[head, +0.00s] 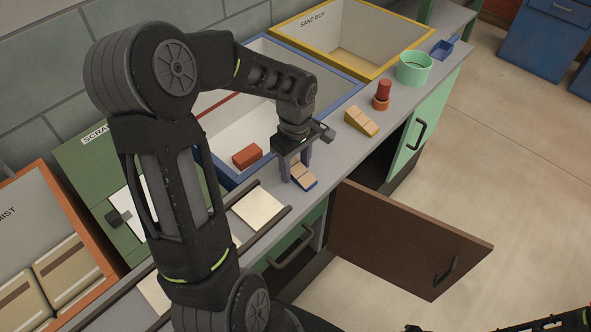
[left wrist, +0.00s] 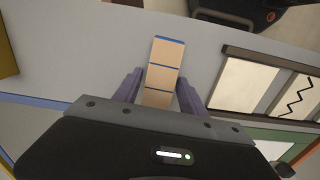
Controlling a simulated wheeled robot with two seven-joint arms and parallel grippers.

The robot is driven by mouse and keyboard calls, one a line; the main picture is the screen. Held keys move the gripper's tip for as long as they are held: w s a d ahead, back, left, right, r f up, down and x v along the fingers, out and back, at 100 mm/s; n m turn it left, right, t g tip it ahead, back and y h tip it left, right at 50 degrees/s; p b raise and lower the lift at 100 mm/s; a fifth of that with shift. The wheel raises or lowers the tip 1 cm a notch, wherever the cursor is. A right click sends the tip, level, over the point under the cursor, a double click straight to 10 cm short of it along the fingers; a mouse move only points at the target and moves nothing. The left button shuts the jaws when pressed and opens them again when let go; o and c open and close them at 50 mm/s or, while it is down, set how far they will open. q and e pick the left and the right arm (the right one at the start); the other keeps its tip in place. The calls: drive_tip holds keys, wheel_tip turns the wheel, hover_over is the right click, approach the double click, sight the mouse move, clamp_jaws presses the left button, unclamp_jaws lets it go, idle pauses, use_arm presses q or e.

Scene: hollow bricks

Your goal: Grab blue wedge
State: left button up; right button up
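The blue wedge (head: 304,182) lies on the grey counter, with a tan stepped top and blue sides. It also shows in the left wrist view (left wrist: 163,72), where its tan face has blue lines across it. My left gripper (head: 296,172) points down at it. In the left wrist view the gripper's fingers (left wrist: 158,78) stand apart, one on each side of the wedge's near part. A narrow gap seems to show beside it, so I see no firm grip. The wedge's near end is hidden by the gripper body. Only part of my right arm shows, at bottom right.
A yellow wedge (head: 362,121), a red peg in an orange ring (head: 381,102), a green cup (head: 414,69) and a blue scoop (head: 442,50) stand farther along the counter. A red brick (head: 247,156) lies in the blue-rimmed bin (head: 345,97). A brown cabinet door (head: 405,240) hangs open.

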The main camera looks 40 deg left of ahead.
sight(296, 168)
use_arm(q)
clamp_jaws()
idle(0.3)
wheel_tip(296, 168, up, 10)
idle(0.7)
idle(0.5)
